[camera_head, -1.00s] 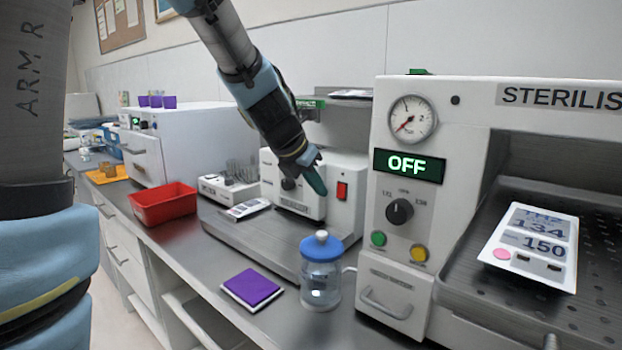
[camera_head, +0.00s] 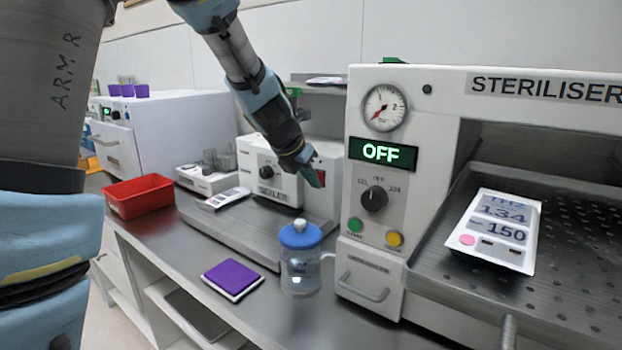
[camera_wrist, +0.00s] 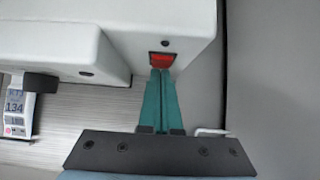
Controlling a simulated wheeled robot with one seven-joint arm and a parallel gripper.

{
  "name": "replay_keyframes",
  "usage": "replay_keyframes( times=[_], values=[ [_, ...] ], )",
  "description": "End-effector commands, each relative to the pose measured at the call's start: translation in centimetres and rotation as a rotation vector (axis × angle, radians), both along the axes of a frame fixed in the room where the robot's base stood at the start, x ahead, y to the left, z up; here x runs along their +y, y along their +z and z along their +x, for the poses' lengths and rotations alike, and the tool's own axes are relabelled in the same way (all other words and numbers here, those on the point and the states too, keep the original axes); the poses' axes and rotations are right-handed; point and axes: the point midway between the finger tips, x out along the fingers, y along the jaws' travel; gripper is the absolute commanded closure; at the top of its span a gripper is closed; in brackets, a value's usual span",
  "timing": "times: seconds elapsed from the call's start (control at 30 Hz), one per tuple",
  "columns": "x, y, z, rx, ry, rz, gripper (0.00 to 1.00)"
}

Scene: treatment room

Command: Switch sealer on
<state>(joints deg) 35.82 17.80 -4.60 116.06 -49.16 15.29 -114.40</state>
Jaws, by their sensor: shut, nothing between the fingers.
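The sealer (camera_head: 277,190) is a white box on a grey base, labelled SEALER, with a black knob on its front. Its red rocker switch shows in the wrist view (camera_wrist: 161,61), on the front face of the white housing. My gripper (camera_head: 317,178) has green fingers, shut and empty. In the head view the fingertips are in front of the switch and hide most of it. In the wrist view my gripper's fingertips (camera_wrist: 160,73) are just below the switch, touching it or very close; I cannot tell which.
The steriliser (camera_head: 380,220) stands close to the right, its display reading OFF. A blue-lidded jar (camera_head: 300,265) and a purple pad (camera_head: 232,279) are in front of the sealer. A red tray (camera_head: 139,196) is to the left. Bare counter (camera_head: 180,260) lies left of the pad.

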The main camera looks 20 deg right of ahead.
Motion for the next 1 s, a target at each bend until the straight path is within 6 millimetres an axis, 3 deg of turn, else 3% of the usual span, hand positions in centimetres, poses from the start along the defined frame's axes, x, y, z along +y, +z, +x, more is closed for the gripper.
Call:
replay_keyframes(
  times=[1.0],
  values=[
    [-0.2, 1.7, 0.1, -0.004, -0.001, -0.007, 1.00]
  ],
)
